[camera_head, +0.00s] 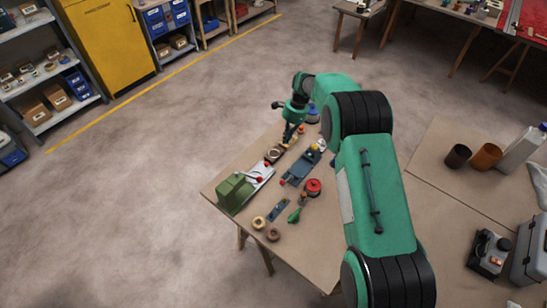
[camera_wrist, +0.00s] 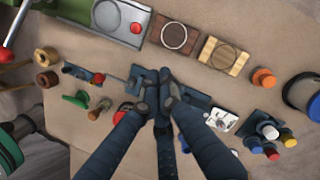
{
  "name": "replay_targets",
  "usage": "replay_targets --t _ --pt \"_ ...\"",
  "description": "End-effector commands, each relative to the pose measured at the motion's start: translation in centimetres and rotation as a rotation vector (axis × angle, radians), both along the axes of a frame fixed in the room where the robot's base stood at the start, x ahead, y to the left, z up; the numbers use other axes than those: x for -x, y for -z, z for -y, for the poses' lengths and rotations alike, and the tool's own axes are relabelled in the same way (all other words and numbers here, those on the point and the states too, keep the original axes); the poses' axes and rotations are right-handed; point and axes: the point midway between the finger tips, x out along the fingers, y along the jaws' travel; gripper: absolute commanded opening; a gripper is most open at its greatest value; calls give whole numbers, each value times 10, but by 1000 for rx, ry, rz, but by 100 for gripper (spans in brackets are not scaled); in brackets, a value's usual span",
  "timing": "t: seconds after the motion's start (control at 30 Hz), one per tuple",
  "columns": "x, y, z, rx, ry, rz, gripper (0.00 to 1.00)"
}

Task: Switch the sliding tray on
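The long blue-grey piece (camera_head: 300,168) on the workbench looks like the sliding tray, though I cannot tell for sure. It also shows in the wrist view (camera_wrist: 197,98), partly hidden by my fingers. My gripper (camera_head: 289,138) is over the far part of the bench in the head view. In the wrist view my gripper (camera_wrist: 159,76) has its fingertips close together, in front of the blue-grey piece. I see nothing clearly held, and I cannot tell whether the fingertips touch the piece. Whether the tray stands on or off is not clear.
A green machine (camera_head: 235,192) stands at the bench's left. The bench's near part (camera_head: 315,245) is clear.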

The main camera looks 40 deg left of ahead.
Motion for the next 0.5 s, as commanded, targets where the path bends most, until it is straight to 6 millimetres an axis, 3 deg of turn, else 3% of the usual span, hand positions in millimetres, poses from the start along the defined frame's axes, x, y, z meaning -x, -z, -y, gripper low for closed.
replay_targets --t 0.27,0.5 --pt "1 6 0 1 0 0 0" --pt "6 27 -2 1 0 -2 0"
